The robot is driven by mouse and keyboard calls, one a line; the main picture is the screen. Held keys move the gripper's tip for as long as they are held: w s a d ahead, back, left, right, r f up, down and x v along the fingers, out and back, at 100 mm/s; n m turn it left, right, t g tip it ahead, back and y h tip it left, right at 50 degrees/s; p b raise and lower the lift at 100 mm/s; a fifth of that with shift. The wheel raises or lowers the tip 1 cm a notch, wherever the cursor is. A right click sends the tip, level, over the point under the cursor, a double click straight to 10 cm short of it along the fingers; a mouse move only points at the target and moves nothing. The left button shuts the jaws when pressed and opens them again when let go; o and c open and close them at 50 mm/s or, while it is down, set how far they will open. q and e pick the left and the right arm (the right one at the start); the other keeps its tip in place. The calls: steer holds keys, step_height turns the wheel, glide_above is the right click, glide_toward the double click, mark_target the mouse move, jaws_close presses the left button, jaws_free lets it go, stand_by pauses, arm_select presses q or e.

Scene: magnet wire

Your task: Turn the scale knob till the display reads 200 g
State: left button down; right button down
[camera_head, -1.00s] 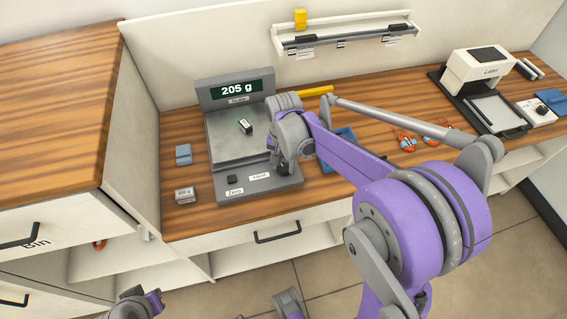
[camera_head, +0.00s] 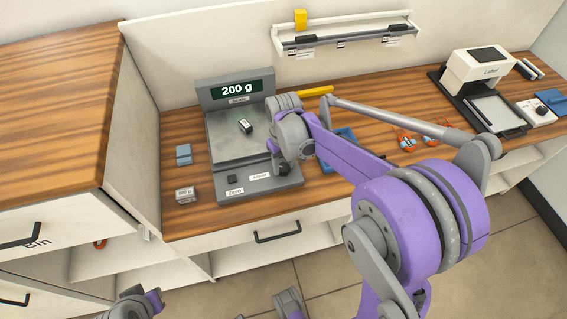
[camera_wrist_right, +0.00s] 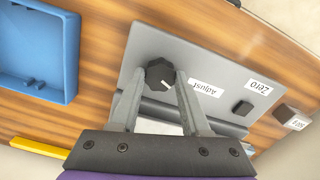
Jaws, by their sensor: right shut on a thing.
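The grey scale (camera_head: 238,150) stands on the wooden counter, and its display (camera_head: 236,91) reads 200 g. A small dark block with a light face (camera_head: 245,126) lies on the weighing plate. The dark knob (camera_wrist_right: 159,74) sits on the scale's front panel beside the "Adjust" label (camera_wrist_right: 206,89). My right gripper (camera_wrist_right: 160,80) is shut on the knob, one finger on each side; in the head view the arm mostly hides the knob. Part of my left arm (camera_head: 138,303) shows at the bottom left of the head view; its fingers cannot be made out.
A black zero button (camera_wrist_right: 242,108) is on the same panel. A small grey block (camera_head: 185,195) and a blue piece (camera_head: 184,154) lie left of the scale. A blue tray (camera_wrist_right: 38,50) is beside the scale. A label printer (camera_head: 480,75) stands at the right.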

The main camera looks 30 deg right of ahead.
mark_target(284, 167)
steer(key=shift+n, duration=0.6)
steer(key=shift+c, duration=1.9)
jaws_free()
steer(key=shift+r, duration=0.1)
step_height(284, 167, up, 11)
steer(key=p, duration=0.1)
steer(key=shift+f, duration=0.2)
